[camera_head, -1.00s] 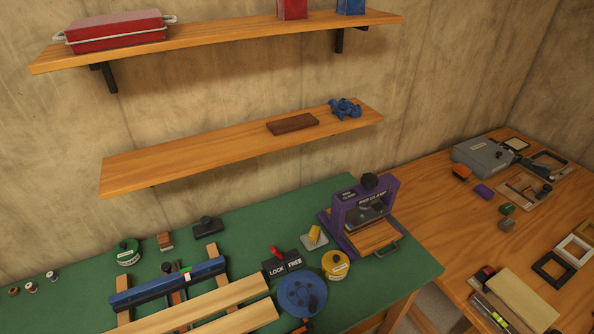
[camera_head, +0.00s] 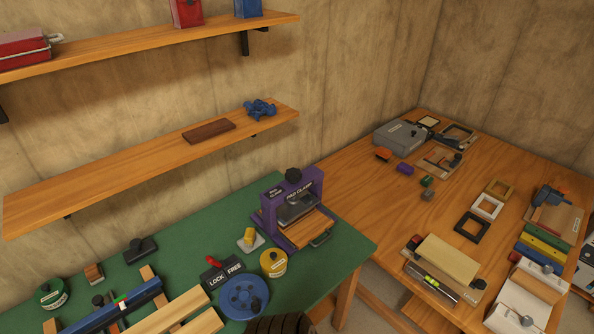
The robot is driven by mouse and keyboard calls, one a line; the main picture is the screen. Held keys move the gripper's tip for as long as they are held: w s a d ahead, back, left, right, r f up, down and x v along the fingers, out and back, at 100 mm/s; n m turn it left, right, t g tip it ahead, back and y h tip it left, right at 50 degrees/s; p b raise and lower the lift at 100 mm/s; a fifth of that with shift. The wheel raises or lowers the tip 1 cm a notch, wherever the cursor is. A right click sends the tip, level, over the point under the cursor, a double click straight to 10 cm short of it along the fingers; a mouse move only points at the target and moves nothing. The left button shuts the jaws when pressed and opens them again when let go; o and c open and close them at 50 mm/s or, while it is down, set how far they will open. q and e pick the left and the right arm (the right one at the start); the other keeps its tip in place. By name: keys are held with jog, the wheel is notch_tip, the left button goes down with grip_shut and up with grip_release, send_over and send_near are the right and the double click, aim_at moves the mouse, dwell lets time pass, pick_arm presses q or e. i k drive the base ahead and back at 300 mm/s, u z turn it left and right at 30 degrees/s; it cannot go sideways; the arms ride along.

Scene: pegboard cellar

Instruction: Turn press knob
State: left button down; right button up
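The purple press (camera_head: 314,187) stands at the right end of the green bench top. Its black knob (camera_head: 293,174) sits on top of the purple frame. A dark pressing block and a wooden board (camera_head: 305,229) show inside and in front of the frame, with a metal handle at the front. Neither of my grippers is in view. A dark ribbed part shows at the bottom edge, and I cannot tell what it is.
A LOCK/FREE lever block (camera_head: 222,273), a blue disc (camera_head: 244,297), a yellow round tin (camera_head: 273,262) and a yellow-handled piece (camera_head: 249,238) stand left of the press. A wooden shelf (camera_head: 120,165) is above. The wooden table (camera_head: 350,180) holds frames and tools.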

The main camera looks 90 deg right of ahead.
aim_at(293, 176)
jog(key=k, duration=0.9)
jog(key=z, duration=0.25)
